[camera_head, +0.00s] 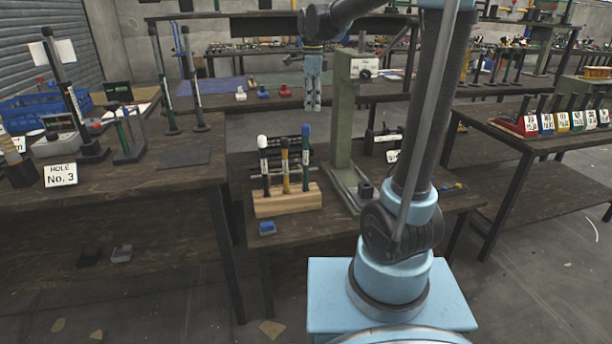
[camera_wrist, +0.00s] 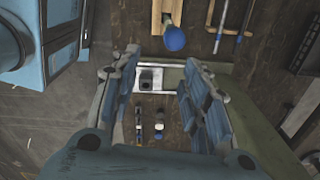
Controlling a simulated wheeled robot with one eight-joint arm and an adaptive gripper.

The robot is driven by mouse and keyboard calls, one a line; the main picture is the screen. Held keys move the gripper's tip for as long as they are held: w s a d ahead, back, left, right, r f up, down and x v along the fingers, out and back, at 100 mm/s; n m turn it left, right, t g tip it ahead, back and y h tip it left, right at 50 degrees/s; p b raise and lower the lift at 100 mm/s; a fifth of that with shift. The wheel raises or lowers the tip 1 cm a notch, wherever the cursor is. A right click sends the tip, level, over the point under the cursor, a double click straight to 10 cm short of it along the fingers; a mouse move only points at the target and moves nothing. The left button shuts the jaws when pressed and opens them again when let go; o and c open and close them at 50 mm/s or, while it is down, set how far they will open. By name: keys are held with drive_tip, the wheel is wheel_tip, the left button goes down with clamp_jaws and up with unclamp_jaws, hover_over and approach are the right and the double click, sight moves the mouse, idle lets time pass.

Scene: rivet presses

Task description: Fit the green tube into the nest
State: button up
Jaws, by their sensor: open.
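My gripper (camera_head: 312,106) hangs fingers down left of the green-grey press (camera_head: 343,120) in the head view. In the wrist view its two fingers (camera_wrist: 162,100) are spread wide with nothing between them. A small dark block (camera_head: 365,189) sits on the press base; it may be the nest. In the wrist view a grey block with a dark hole (camera_wrist: 149,82) shows between and below the fingers. I cannot make out a loose green tube for certain. A green upright post (camera_head: 122,128) stands on a dark base on the left table.
A wooden rack (camera_head: 287,202) left of the press holds upright white-, yellow- and blue-topped rods. A blue knob also shows in the wrist view (camera_wrist: 175,39). The left table (camera_head: 160,180) carries stands and a "HOLE No. 3" sign (camera_head: 60,174). The right table (camera_head: 520,143) has several coloured, labelled boxes.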

sight(306, 139)
drive_tip(key=shift+w+a+m, duration=0.4)
drive_tip(key=shift+w+a, duration=0.35)
drive_tip(key=shift+a, duration=0.15)
drive_tip(key=shift+w+a+f, duration=0.1)
drive_tip(key=shift+f, duration=0.15)
wheel_tip(306, 139, down, 12)
drive_tip(key=shift+r, duration=0.25)
drive_tip(key=shift+w+a+f, duration=0.1)
drive_tip(key=shift+f, duration=2.6)
clamp_jaws()
